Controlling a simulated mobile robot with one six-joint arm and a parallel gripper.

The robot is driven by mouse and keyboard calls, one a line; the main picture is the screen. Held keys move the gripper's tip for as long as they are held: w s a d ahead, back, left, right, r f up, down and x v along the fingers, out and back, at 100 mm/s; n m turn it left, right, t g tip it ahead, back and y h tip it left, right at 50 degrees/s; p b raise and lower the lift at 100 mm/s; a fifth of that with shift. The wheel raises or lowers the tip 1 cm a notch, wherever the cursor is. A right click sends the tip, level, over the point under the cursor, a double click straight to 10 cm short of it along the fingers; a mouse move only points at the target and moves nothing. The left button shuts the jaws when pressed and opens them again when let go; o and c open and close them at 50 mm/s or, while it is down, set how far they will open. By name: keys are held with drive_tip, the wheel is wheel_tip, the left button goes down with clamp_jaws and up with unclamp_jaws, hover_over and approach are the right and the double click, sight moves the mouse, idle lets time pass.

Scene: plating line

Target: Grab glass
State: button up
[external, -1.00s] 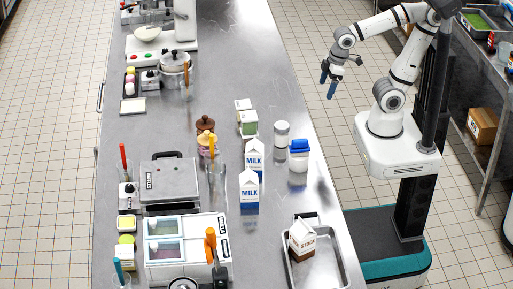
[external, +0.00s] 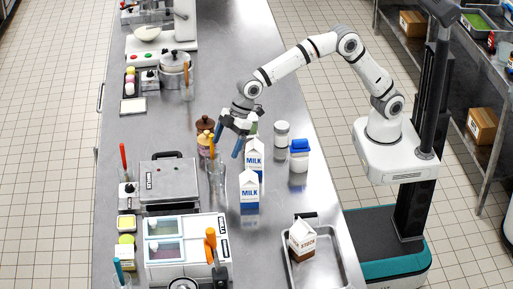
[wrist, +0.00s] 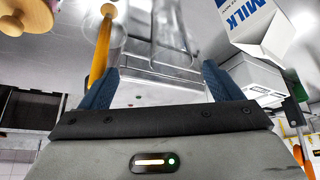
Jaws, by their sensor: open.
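A clear drinking glass (external: 217,184) stands upright on the steel counter, left of the milk cartons in the external view. My gripper (external: 228,140) is over the counter, above and slightly right of the glass, with its blue fingers pointing down. In the wrist view my gripper (wrist: 160,70) has its two blue fingers spread apart with nothing held between them. A clear glass shape (wrist: 172,40) shows ahead, between the fingers, blurred and cut by the top edge.
Two milk cartons (external: 249,190) stand just right of the glass. A yellow-orange handle (wrist: 101,50) is close to the left finger in the wrist view. A brown-lidded jar (external: 205,126) stands behind the glass. A press (external: 168,182) lies left of it.

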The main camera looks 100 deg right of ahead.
sight(210, 182)
drive_tip(key=w+a+f, duration=0.2)
drive_tip(key=shift+a+n, duration=0.3)
drive_tip(key=x, duration=0.2)
drive_tip(key=p+x, duration=0.1)
drive_tip(key=x, duration=0.4)
drive_tip(key=shift+w+a+f+p, duration=0.1)
drive_tip(key=shift+a+f+p, duration=0.1)
drive_tip(key=shift+a+p, duration=0.15)
drive_tip(key=c, duration=1.2)
